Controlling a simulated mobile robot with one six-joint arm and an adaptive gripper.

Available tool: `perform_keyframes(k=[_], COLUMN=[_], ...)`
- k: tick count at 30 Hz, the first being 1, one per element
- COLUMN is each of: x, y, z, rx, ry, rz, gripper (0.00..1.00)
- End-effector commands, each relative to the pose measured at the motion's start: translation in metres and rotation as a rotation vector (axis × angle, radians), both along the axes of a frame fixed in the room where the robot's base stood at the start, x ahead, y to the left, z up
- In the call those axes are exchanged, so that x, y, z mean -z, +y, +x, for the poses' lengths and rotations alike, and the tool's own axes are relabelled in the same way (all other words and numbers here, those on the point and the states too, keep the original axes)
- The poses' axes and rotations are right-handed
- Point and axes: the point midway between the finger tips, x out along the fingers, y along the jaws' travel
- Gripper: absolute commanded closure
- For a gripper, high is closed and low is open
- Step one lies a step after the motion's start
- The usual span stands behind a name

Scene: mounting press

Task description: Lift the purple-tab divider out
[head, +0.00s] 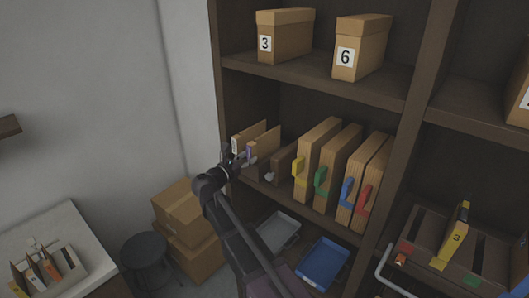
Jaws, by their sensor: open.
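The purple-tab divider (265,142) stands upright at the left end of the middle shelf, a thin tan board with a small purple tab on its front edge. A similar board with a whitish tab (235,146) stands just left of it. My gripper (243,160) is open in front of these boards, close to the purple tab. It covers their lower front parts. I cannot tell whether a finger touches the tab.
Thick tan files with yellow, green, blue and red tabs (318,150) stand to the right on the shelf (310,210). Boxes 3 (287,38) and 6 (364,50) are above. Grey (278,234) and blue (322,263) trays lie below. A dark slotted rack (490,250) is at lower right.

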Motion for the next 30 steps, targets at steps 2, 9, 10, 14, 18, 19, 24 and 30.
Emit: perform_keyframes(k=[2, 9, 10, 14, 18, 19, 24, 30], x=[0.000, -0.002, -0.002, -0.004, -0.004, -0.004, -0.004, -0.004], y=[0.000, -0.007, -0.009, -0.019, -0.029, -0.030, -0.035, -0.036], z=[0.000, 0.007, 0.009, 0.020, 0.033, 0.035, 0.040, 0.040], rx=[0.000, 0.003, 0.003, 0.003, 0.003, 0.002, 0.002, 0.002], ry=[0.000, 0.000, 0.000, 0.000, 0.000, 0.000, 0.000, 0.000], rz=[0.000, 0.000, 0.000, 0.000, 0.000, 0.000, 0.000, 0.000], gripper=[0.49, 0.49, 0.49, 0.49, 0.49, 0.49, 0.49, 0.49])
